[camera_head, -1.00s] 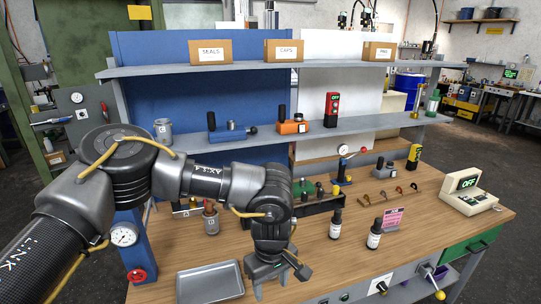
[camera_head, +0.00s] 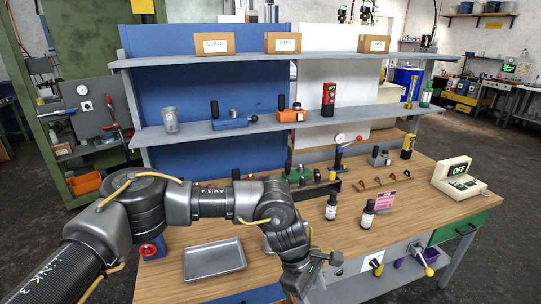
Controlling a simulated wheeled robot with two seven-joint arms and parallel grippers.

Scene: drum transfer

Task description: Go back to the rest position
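My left arm reaches in from the lower left of the head view. Its gripper (camera_head: 312,277) hangs at the front edge of the wooden bench (camera_head: 400,215), right of the empty metal tray (camera_head: 214,262). Its fingers are dark and partly hidden by the wrist, so whether they are open or shut is unclear. I see nothing clearly held in it. My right arm and gripper are out of view.
Two dark bottles (camera_head: 331,208) (camera_head: 367,216) stand on the bench just beyond the gripper, near a pink card (camera_head: 384,201). A box with an OFF display (camera_head: 459,180) stands at the right. Shelves (camera_head: 270,129) with tools rise behind. My forearm crosses the bench's left part.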

